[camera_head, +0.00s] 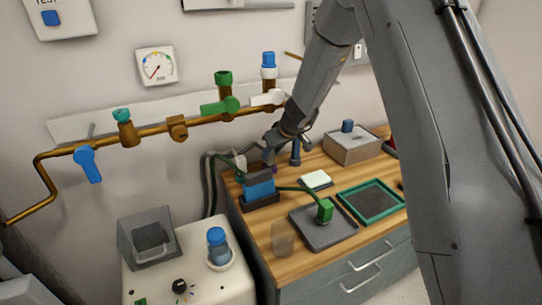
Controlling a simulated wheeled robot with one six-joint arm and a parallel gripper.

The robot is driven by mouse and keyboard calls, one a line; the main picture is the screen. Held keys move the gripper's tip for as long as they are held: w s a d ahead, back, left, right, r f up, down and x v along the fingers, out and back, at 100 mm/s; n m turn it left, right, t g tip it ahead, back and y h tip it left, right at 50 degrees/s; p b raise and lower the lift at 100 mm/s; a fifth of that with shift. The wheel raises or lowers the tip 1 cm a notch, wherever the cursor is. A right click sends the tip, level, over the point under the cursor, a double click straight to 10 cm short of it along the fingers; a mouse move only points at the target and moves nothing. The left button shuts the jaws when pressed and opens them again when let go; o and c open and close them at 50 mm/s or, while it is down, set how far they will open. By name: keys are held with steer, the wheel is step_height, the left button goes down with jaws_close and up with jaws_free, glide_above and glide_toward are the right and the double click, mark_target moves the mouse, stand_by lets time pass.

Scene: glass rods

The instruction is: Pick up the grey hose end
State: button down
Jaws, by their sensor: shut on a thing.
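My gripper (270,152) is at the end of my arm, low over the back left of the wooden bench, close to the wall. It is shut on what looks like the grey hose end; the grip is small and partly hidden by the gripper itself. A dark grey hose (209,180) rises in the gap left of the bench and bends right toward my gripper. A small pale grey piece (239,161) shows just left of the gripper; I cannot tell whether it belongs to the hose.
A clear glass (283,239) stands near the bench's front left. Copper pipe (150,131) with valves runs along the wall.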

steer(key=shift+r, duration=0.2)
steer(key=shift+b, duration=0.7)
steer(key=b, duration=0.5)
steer(key=shift+d+t+b, duration=0.1)
steer(key=shift+t+b, duration=0.2)
steer(key=b, duration=0.5)
steer(key=shift+s+d+f+t+y+b, duration=0.1)
steer(key=shift+s+f+t+y+b, duration=0.05)
steer(key=shift+s+t+y+b, duration=0.2)
steer(key=b, duration=0.5)
steer(key=shift+d+t+y, duration=0.15)
steer(key=shift+t+y, duration=0.1)
steer(key=b, duration=0.6)
steer(key=s+t+y+b, duration=0.1)
steer(key=b, duration=0.6)
steer(key=shift+d+f+t, duration=0.15)
steer(key=shift+d+t, duration=0.15)
